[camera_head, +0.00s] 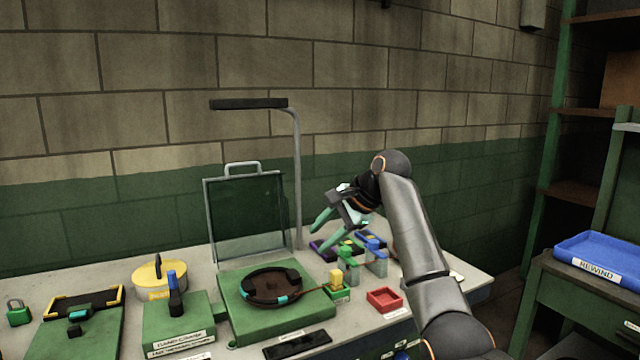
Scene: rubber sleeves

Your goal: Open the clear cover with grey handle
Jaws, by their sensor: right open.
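The clear cover (245,215) has a grey frame and a grey handle (242,164) on its top edge. It stands nearly upright at the back of a green box (270,325), swung open. A dark round part with small blue pieces (270,287) lies uncovered on top of the box. My right gripper (319,239) is open and empty, to the right of the cover and apart from it. Its two green fingers point left and down. My left gripper is not in view.
A lamp on a thin post (297,180) rises behind the cover. Blue and green parts (360,255) stand below my right gripper. A red tray (384,300), a yellow round container (159,279) and a padlock (18,312) are on the bench. A blue bin (600,256) stands at right.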

